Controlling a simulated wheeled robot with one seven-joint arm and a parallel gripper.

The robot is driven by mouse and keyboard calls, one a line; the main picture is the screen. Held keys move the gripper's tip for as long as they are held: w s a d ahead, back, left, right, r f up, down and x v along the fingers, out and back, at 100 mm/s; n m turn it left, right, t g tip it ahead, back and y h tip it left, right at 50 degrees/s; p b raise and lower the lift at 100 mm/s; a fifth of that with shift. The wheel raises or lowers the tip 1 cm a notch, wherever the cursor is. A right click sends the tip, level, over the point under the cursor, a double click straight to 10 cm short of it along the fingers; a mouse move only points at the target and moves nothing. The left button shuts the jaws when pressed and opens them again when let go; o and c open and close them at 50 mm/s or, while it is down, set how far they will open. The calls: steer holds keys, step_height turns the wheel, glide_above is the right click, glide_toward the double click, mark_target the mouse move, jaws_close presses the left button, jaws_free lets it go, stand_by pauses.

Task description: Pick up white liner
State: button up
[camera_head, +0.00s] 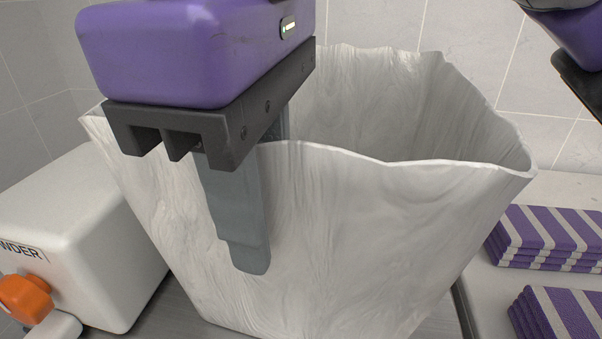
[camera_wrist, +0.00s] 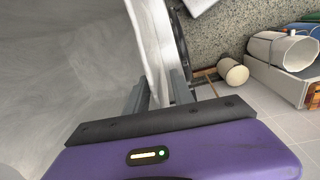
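The white liner (camera_head: 390,235) is a large, open-topped bin shape with a wavy rim and a marbled grey-white surface. It fills the middle of the head view, upright. In the wrist view, its wall (camera_wrist: 152,45) runs down between my two fingers. My gripper (camera_head: 262,190) is at the near left part of the rim, pointing down. One grey finger lies against the outer face; the other is inside, mostly hidden behind the wall. In the wrist view, the fingers of my gripper (camera_wrist: 160,92) are close together, with the wall filling the gap. It looks shut on the rim.
A white powder box (camera_head: 75,225) with an orange knob (camera_head: 24,298) stands close at the left. Folded purple-and-white striped towels (camera_head: 550,235) lie at the right. A tiled wall (camera_head: 470,60) is behind. The wrist view shows a white cylinder (camera_wrist: 283,50) in a tray on the right.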

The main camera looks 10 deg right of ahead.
jaws_close()
stand_by(1.4)
